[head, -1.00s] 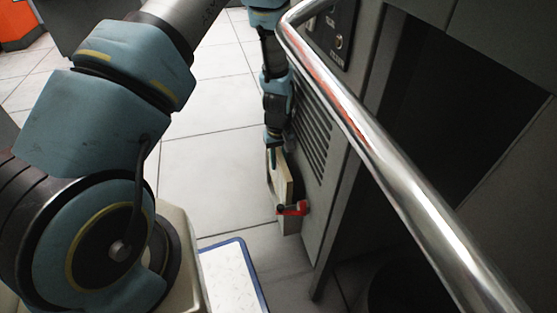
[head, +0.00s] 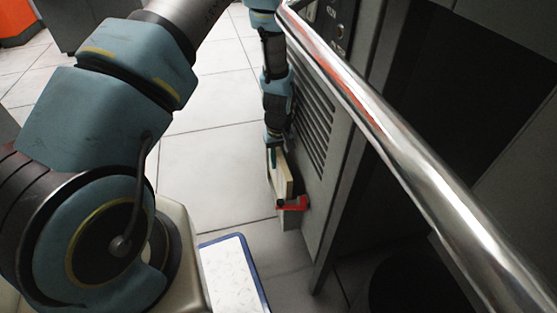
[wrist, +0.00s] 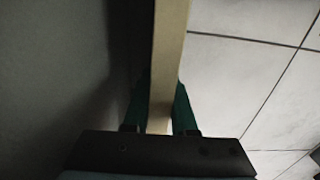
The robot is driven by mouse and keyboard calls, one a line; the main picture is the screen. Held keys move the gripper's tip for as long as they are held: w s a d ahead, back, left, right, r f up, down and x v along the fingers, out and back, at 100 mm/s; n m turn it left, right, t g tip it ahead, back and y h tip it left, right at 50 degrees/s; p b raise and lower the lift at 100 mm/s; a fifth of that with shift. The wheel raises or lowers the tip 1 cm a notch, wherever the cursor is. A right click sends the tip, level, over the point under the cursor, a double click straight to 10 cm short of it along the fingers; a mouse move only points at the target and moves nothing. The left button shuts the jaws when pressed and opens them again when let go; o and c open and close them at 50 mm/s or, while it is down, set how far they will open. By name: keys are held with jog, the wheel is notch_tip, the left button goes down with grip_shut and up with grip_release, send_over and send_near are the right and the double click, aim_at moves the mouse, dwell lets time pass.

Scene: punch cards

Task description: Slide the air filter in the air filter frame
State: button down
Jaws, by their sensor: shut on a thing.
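The air filter is a thin cream panel (head: 286,178), upright beside the grey machine's slatted side. My gripper (head: 273,160) is above it, shut on its upper part. In the wrist view, the filter shows edge-on as a pale strip (wrist: 170,50) between the two green fingers of my gripper (wrist: 163,90). What looks like the air filter frame is a small grey holder (head: 291,220) with a red part (head: 296,203), low on the machine's side. The filter's lower end is at the red part; I cannot tell whether it is inside the frame.
A shiny metal handrail (head: 385,150) crosses in front of the machine (head: 312,125). A white, blue-edged surface (head: 232,275) lies at bottom centre. Tiled floor (head: 205,175) left of the filter is clear.

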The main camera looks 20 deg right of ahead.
jog(key=shift+f+b, duration=0.5)
jog(key=shift+f, duration=0.95)
jog(key=shift+f+b, duration=0.45)
jog(key=shift+f, duration=0.35)
jog(key=shift+c, duration=0.8)
grip_release()
jog(key=shift+d+r+p, duration=0.1)
jog(key=shift+r+p, duration=2.4)
jog(key=shift+r, duration=0.6)
